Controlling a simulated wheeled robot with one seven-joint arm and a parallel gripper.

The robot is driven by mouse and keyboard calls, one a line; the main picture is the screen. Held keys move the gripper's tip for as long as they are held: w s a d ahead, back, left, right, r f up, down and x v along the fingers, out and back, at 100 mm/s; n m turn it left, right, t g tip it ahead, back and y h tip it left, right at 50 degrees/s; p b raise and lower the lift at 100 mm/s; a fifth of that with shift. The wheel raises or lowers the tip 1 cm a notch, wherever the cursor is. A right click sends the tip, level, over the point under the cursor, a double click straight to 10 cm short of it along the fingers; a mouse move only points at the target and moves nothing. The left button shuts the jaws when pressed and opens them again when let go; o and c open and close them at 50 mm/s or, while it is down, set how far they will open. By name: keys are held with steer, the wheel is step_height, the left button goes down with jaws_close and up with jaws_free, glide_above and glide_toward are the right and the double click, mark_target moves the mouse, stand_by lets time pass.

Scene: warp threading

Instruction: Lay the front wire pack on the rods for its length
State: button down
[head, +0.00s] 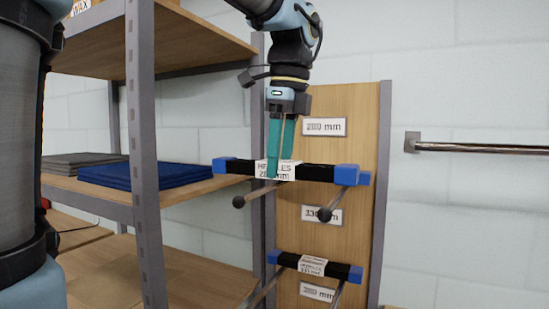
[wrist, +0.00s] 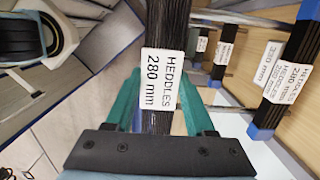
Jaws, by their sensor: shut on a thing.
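My gripper (head: 279,165) has teal fingers and is shut on a black wire pack (head: 318,173) with blue ends. Its white label reads HEDDLES 280 mm in the wrist view (wrist: 160,80). The pack is roughly level across two rods with dark ball tips, the left rod (head: 256,194) and the right rod (head: 336,201). I cannot tell whether it touches them. The upper board label (head: 324,127) reads 280 mm; the middle label (head: 322,215) seems to read 330 mm. A second black pack (head: 340,270) lies on the lower rods.
The wooden board (head: 350,105) stands behind the rods. A grey shelf post (head: 143,150) and shelves are at left, with blue folded cloth (head: 150,173) on one. A metal bar (head: 480,148) sticks out at right. Several packs line the right of the wrist view.

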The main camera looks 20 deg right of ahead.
steer(key=w+d+f, duration=0.3)
steer(key=w+d, duration=0.3)
steer(key=w, duration=0.1)
steer(key=shift+d+f, duration=0.35)
steer(key=shift+f, duration=0.05)
stand_by(0.5)
steer(key=shift+f, duration=0.5)
stand_by(0.4)
steer(key=shift+c, duration=0.8)
jaws_free()
